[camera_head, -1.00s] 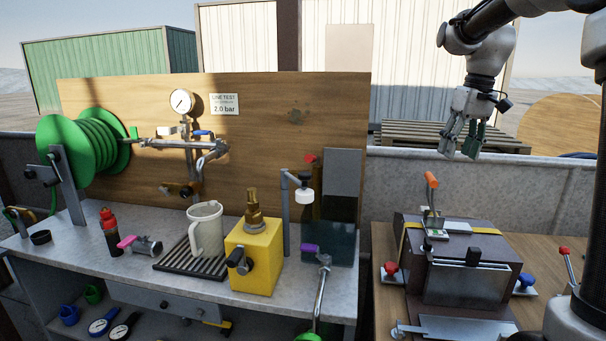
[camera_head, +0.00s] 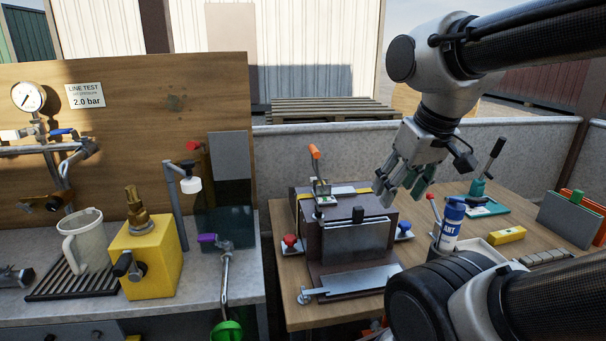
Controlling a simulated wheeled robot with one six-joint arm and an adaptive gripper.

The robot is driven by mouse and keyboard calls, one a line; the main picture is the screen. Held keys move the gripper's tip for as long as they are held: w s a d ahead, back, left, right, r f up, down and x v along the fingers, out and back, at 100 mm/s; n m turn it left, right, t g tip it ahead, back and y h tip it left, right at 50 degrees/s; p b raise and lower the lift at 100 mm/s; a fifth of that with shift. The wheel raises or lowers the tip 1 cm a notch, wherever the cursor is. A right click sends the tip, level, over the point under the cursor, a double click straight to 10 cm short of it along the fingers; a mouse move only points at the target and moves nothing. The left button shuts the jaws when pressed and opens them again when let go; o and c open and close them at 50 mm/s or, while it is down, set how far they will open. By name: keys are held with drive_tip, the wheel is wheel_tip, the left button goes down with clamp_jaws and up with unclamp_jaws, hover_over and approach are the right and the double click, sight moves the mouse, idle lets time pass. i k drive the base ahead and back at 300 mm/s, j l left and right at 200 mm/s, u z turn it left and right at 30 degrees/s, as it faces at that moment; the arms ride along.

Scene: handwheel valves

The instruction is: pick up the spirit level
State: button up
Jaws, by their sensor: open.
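The spirit level looks to be the short yellow bar (camera_head: 507,235) lying flat on the wooden table at the right, behind the tray with the blue-and-white can. Small marks show on its side, too small to read. My gripper (camera_head: 402,188) is open and empty, pointing down above the right part of the brown box. It is to the left of the yellow bar and well apart from it. The bar is in plain view.
A brown clamp-topped box (camera_head: 340,235) fills the table's left part. A green-based tool with a black-handled lever (camera_head: 484,185) stands behind the bar.

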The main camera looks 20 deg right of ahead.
sight(499, 237)
drive_tip(key=k+l+z, duration=0.1)
drive_tip(key=l+z, duration=0.2)
drive_tip(key=z, duration=0.15)
drive_tip(key=l+z, duration=0.3)
drive_tip(key=z, duration=0.15)
drive_tip(key=l+z, duration=0.3)
drive_tip(key=z, duration=0.15)
drive_tip(key=k+l, duration=0.05)
